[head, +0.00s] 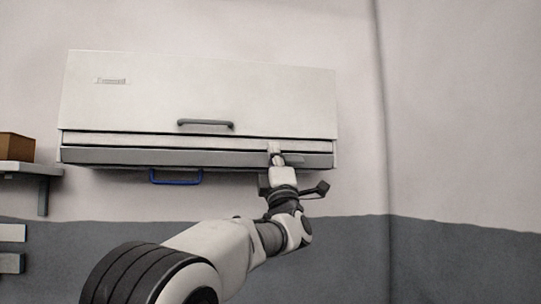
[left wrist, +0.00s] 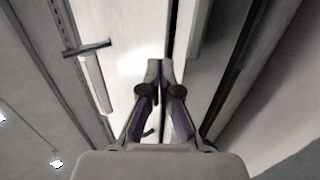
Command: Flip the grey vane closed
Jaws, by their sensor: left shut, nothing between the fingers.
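The grey vane (head: 110,156) is a long strip along the lower front edge of a white wall unit (head: 270,95), under a thin white strip. My left gripper (head: 276,156) is at the vane's right part, in front of it as seen from the head. The fingers overlap the vane in the picture; I cannot tell whether they touch it. In the left wrist view the left gripper (left wrist: 159,68) has its fingertips together with nothing between them, close to pale surfaces and dark gaps. I cannot tell for sure which strip there is the vane. My right gripper is not in view.
The unit's front has a dark handle (head: 206,123). A blue handle (head: 176,177) hangs under the unit at left. A shelf (head: 30,168) with a brown box (head: 16,147) is at far left. The wall to the right is bare.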

